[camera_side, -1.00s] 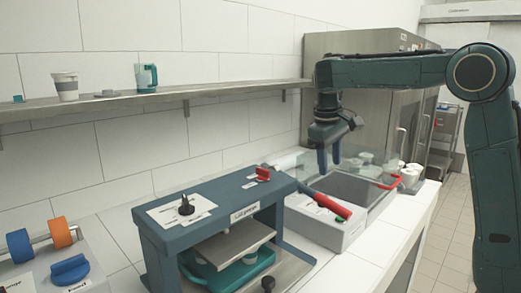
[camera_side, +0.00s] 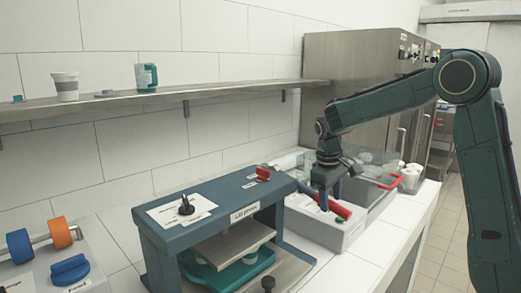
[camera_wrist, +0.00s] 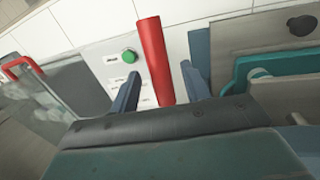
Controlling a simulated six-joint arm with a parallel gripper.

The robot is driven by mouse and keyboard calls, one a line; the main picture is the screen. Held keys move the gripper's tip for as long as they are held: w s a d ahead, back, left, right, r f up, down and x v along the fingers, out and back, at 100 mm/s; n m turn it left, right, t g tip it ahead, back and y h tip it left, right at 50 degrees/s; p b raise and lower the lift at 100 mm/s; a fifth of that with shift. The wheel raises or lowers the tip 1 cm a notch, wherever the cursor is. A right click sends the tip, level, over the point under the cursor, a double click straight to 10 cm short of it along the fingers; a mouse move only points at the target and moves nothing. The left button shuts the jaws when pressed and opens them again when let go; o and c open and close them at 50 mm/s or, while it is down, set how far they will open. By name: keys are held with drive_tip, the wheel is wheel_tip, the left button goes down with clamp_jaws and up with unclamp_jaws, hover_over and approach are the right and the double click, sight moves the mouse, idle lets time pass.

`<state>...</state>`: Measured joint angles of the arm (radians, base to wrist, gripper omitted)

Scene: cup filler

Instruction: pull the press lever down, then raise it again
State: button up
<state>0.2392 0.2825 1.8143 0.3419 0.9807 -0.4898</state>
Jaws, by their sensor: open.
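A red bar handle (camera_side: 341,211) lies over a grey box (camera_side: 328,232) beside the blue press (camera_side: 215,212). My gripper (camera_side: 330,197) is low over this box with its fingers pointing down. In the wrist view the red bar (camera_wrist: 154,55) shows between the two fingers of my gripper (camera_wrist: 160,88). The fingers are open, one on each side of the bar, with gaps visible. The bar's near end is hidden behind the gripper body. A smaller red knob (camera_side: 263,174) sits on top of the press.
A green button (camera_wrist: 129,56) is on the box panel. A sink basin with a red-handled clear cover (camera_side: 380,182) is to the right. Orange and blue rollers (camera_side: 60,232) are at far left. A wall shelf (camera_side: 170,97) holds cups.

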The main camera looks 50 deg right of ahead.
drive_tip(key=shift+d+f, duration=0.15)
drive_tip(key=shift+f, duration=0.65)
clamp_jaws()
drive_tip(key=shift+d+r+g, duration=0.15)
drive_tip(key=shift+r+g, duration=0.25)
drive_tip(key=shift+r, duration=0.3)
drive_tip(key=shift+s+r+g, duration=0.1)
drive_tip(key=shift+r+g, duration=0.2)
drive_tip(key=shift+r, duration=0.45)
unclamp_jaws()
